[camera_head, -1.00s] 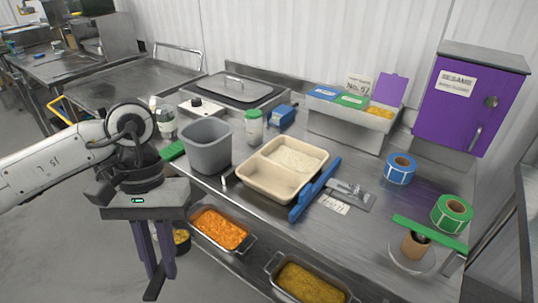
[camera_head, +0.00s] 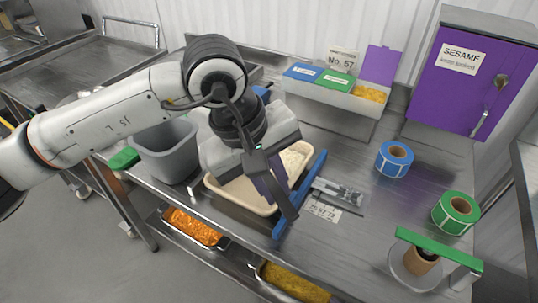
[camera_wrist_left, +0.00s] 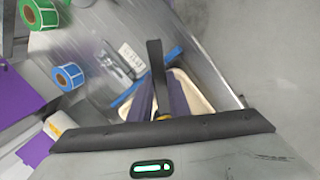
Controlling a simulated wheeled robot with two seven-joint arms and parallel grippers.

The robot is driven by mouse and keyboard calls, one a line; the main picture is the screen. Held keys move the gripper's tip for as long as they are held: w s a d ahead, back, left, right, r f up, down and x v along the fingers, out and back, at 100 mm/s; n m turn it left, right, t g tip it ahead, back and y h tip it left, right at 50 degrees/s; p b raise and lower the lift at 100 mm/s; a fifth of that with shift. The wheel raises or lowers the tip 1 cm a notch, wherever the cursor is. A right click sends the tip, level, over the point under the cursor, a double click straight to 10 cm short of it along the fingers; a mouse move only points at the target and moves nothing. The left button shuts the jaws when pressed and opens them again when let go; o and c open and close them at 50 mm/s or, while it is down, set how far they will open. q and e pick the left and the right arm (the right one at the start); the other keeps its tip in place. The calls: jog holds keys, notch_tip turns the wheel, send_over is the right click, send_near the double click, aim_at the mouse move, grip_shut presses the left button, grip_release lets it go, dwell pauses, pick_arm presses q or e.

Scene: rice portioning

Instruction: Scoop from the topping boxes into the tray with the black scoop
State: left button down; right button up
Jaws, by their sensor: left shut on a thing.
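The beige two-compartment tray (camera_head: 240,205) lies on the steel counter, with white rice (camera_head: 292,160) in its far right compartment. My left gripper (camera_head: 277,190) is above the tray and hides part of it. It is shut on the black scoop (camera_head: 287,205), whose dark handle sticks out past the purple fingers. The scoop handle also shows in the left wrist view (camera_wrist_left: 155,65), with a bit of yellow between the fingers; the bowl is mostly hidden. The topping boxes, one with orange pieces (camera_head: 193,226) and one with yellow pieces (camera_head: 293,280), sit below the counter's front edge.
A grey bin (camera_head: 168,150) stands left of the tray. A blue bar (camera_head: 300,195) lies along its right side. A purple sesame cabinet (camera_head: 458,80) is at the back right.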

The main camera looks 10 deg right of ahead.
pick_arm(q)
jog(key=shift+w, duration=0.4)
jog(key=shift+w+h, duration=0.1)
jog(key=shift+h, duration=0.3)
jog(key=shift+s+a+r+t+h, duration=0.15)
jog(key=shift+s+a+t+h, duration=0.4)
jog(key=shift+h, duration=0.35)
jog(key=shift+t+h, duration=0.25)
jog(key=shift+h, duration=0.35)
jog(key=t+h, duration=0.1)
jog(key=h, duration=0.1)
jog(key=a+h, duration=0.1)
jog(key=h, duration=0.2)
jog(key=shift+s+a+r+t, duration=0.1)
jog(key=shift+s+r+t, duration=0.05)
jog(key=shift+t, duration=0.25)
jog(key=h+b, duration=0.2)
jog(key=b, duration=0.5)
jog(key=t+h+b, duration=0.1)
jog(key=h+b, duration=0.1)
jog(key=b, duration=0.5)
jog(key=a+t+h+b, duration=0.1)
jog(key=h+b, duration=0.1)
jog(key=b, duration=0.5)
jog(key=shift+s+a, duration=0.1)
jog(key=shift+s, duration=0.1)
pick_arm(e)
notch_tip(320, 180, down, 16)
jog(key=a, duration=0.2)
jog(key=shift+w, duration=0.2)
